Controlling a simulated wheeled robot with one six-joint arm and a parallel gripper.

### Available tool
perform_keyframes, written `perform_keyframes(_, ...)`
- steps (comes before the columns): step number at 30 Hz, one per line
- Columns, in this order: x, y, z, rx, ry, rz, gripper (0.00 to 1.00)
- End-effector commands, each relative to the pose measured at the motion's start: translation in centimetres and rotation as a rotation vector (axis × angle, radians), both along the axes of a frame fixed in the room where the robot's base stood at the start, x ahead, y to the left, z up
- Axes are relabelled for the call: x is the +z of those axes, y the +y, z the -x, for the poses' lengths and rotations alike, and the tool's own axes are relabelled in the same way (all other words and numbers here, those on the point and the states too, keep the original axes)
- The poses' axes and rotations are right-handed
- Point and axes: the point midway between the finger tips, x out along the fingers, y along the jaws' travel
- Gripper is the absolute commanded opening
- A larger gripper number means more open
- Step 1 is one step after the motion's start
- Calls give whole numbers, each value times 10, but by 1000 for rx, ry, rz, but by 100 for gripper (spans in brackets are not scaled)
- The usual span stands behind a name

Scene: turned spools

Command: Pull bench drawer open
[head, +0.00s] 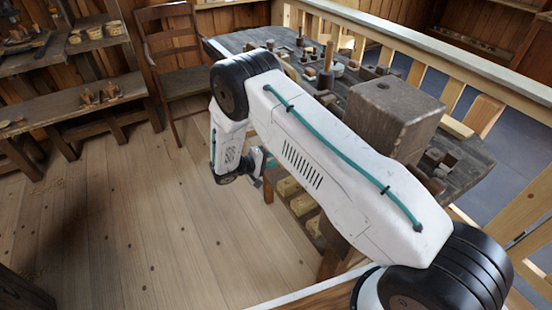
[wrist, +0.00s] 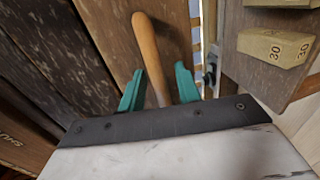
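The bench (head: 235,42) has a dark, cluttered top, and my arm covers much of its near side in the head view. In the wrist view a long, rounded orange-brown wooden handle (wrist: 147,48) stands against a dark wooden front (wrist: 105,25). I cannot tell for certain that this front is the bench drawer. My gripper (wrist: 158,86) has two teal fingers spread apart, with the handle between them and slim gaps showing on both sides. The handle's lower end is hidden behind the gripper body. In the head view my gripper (head: 266,160) is small and partly hidden beside the bench.
Pale wooden blocks (wrist: 275,45), one marked 30, lie on a board right of the handle. A large dark block (head: 390,115) stands on the bench. A chair (head: 180,85) and shelving (head: 75,105) stand at left. The plank floor (head: 150,220) is clear.

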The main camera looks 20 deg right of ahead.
Motion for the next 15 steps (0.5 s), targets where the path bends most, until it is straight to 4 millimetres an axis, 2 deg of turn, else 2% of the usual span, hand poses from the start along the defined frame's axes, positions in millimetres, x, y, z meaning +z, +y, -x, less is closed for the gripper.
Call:
perform_keyframes(2,0,0,0,0,0,0,30)
perform_keyframes(5,0,0,0,0,0,0,2)
perform_keyframes(6,0,0,0,0,0,0,0)
perform_keyframes(11,0,1,0,0,0,0,0)
perform_keyframes(15,0,10,2,1,0,0,0)
